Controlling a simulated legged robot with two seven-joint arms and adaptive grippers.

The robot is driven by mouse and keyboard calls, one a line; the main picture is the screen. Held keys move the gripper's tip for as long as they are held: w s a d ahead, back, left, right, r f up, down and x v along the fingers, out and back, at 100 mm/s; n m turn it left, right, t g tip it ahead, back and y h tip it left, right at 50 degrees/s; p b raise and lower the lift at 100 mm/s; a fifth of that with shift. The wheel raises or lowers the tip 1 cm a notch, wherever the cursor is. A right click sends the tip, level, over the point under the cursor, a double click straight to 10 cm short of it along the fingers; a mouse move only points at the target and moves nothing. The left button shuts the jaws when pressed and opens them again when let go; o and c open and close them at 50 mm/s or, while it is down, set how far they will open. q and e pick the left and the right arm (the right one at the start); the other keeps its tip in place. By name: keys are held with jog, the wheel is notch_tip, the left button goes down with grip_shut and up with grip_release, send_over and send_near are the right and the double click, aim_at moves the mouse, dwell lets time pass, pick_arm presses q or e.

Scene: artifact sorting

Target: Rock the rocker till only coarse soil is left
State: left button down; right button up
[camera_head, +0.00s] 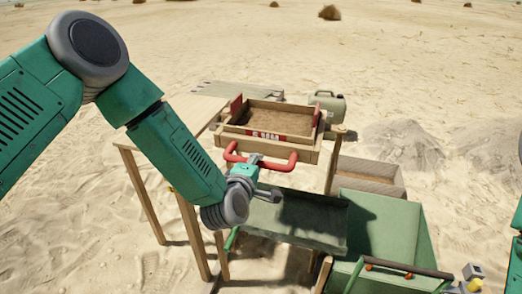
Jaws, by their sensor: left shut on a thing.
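The rocker (307,147) is a wooden sieve box on a wooden frame. Brown soil (268,121) lies in its tray; I cannot tell its grain size from here. A red U-shaped handle (284,167) sticks out from its near side. My left gripper (243,167) is shut on the left part of the red handle, and the wrist hides some of the contact. A green sloping chute (300,219) sits below the box. A green wheelbarrow (400,235) stands below to the right.
A green canister (328,104) and a wooden crate (368,177) are behind and to the right. Sand piles (402,142) lie farther right.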

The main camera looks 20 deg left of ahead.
pick_arm(q)
jog(key=shift+w+a+f, duration=0.1)
jog(key=shift+a+f, duration=0.05)
jog(key=shift+a, duration=0.05)
